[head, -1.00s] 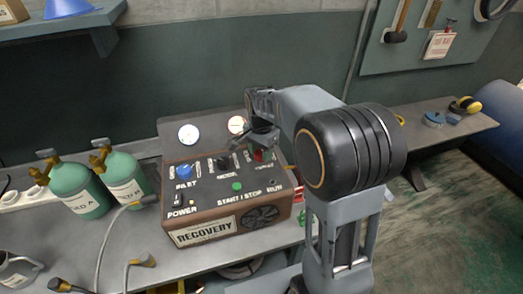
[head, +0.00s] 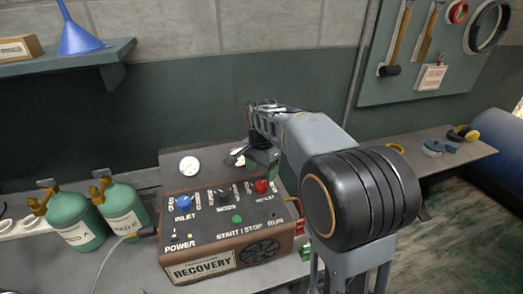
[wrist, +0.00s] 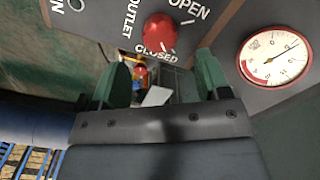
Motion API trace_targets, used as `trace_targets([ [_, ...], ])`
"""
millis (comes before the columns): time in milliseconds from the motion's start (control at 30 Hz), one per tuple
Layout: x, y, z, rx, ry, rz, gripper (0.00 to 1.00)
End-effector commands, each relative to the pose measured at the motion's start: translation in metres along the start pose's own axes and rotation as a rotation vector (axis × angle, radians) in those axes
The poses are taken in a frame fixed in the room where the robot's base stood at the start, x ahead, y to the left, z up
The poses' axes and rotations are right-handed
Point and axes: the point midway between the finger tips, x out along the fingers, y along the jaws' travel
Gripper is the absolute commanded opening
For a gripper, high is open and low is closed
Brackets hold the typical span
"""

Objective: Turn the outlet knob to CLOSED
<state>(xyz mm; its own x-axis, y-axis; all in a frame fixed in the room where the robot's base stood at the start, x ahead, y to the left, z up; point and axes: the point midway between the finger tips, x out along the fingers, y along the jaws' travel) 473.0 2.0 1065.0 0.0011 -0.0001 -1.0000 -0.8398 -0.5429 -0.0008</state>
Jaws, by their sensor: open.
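The red outlet knob (head: 261,186) is at the top right of the brown-and-black recovery machine's panel (head: 215,222). In the wrist view the red knob (wrist: 160,29) is at the top middle, between the OUTLET, OPEN and CLOSED labels. A pale mark shows near its CLOSED side, but I cannot read its setting for certain. My gripper (wrist: 160,80) is open, with its two green fingers spread apart and nothing between them. The knob lies beyond the fingertips, apart from them. In the head view my gripper (head: 262,158) is just behind and above the knob.
A round gauge (wrist: 275,56) is right of the knob in the wrist view. The blue inlet knob (head: 183,203) and black mode knob (head: 223,196) are to the left on the panel. Green cylinders (head: 124,209) stand left of the machine. A wall shelf (head: 70,64) hangs at upper left.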

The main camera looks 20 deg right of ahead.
Motion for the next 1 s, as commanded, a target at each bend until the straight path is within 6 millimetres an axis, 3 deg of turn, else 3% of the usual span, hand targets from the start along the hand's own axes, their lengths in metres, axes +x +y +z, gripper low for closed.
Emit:
trace_targets([
  [200, -0.044, -0.001, -0.001, 0.000, 0.002, -0.003, 0.69],
  [400, -0.070, -0.001, 0.000, 0.001, 0.001, -0.001, 0.69],
  [600, -0.080, 0.000, 0.000, 0.001, 0.000, 0.000, 0.69],
  [1000, -0.081, 0.000, 0.000, -0.011, 0.000, 0.000, 0.69],
])
